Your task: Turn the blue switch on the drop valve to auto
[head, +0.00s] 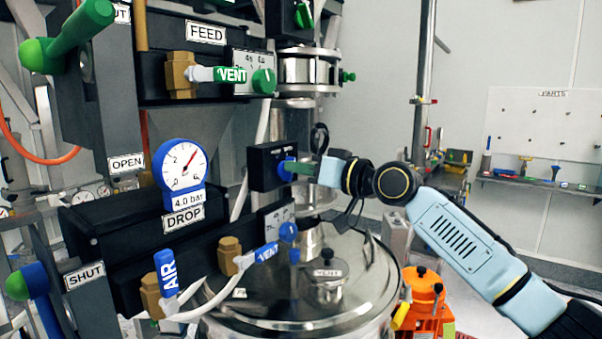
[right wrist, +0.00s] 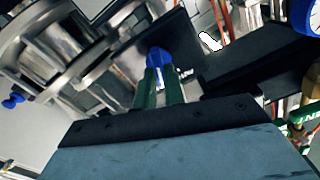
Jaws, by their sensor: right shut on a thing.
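The blue switch (head: 281,171) sits on the front of a small black box (head: 259,181) beside the DROP label (head: 184,217). My right gripper (head: 289,167) reaches in from the right, with its green fingers at the switch. In the right wrist view, the blue switch (right wrist: 157,56) shows between the tips of the green fingers (right wrist: 160,76), which are shut on it. The switch's setting is too small and too covered to read. My left gripper is not in view.
A pressure gauge (head: 180,164) stands left of the box. The FEED valve with its green VENT lever (head: 231,75) is above. Blue AIR (head: 167,273) and VENT levers (head: 266,253) and a steel lid (head: 345,290) are below.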

